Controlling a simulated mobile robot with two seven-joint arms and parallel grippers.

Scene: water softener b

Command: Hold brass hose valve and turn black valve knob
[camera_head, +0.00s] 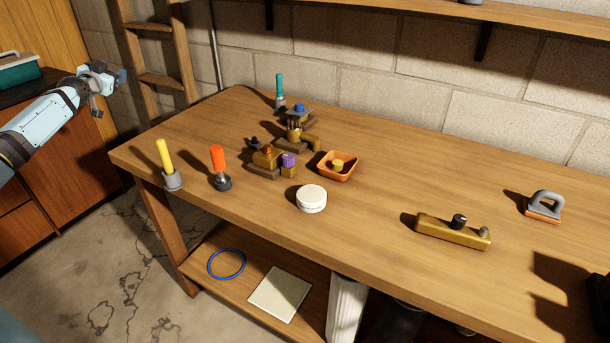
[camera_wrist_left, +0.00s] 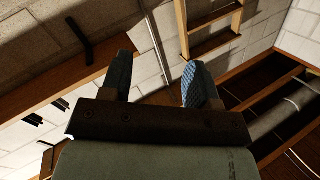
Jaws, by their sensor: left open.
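The brass hose valve (camera_head: 453,232) lies on the right part of the wooden workbench, a long brass-coloured block. The black valve knob (camera_head: 459,221) stands on its top, with a small grey fitting near its right end. My left gripper (camera_head: 122,75) is raised at the far left, beyond the bench's left end and far from the valve. In the left wrist view its two blue-padded fingers (camera_wrist_left: 158,82) are apart with nothing between them. My right gripper is in neither view.
The workbench (camera_head: 370,240) also holds a white round tin (camera_head: 311,198), an orange tray (camera_head: 337,166), yellow (camera_head: 165,158) and orange-handled (camera_head: 218,160) tools, brass fittings (camera_head: 268,160) and a grey-handled brush (camera_head: 544,206). Clear wood surrounds the valve. A ladder (camera_head: 160,80) stands behind the left end.

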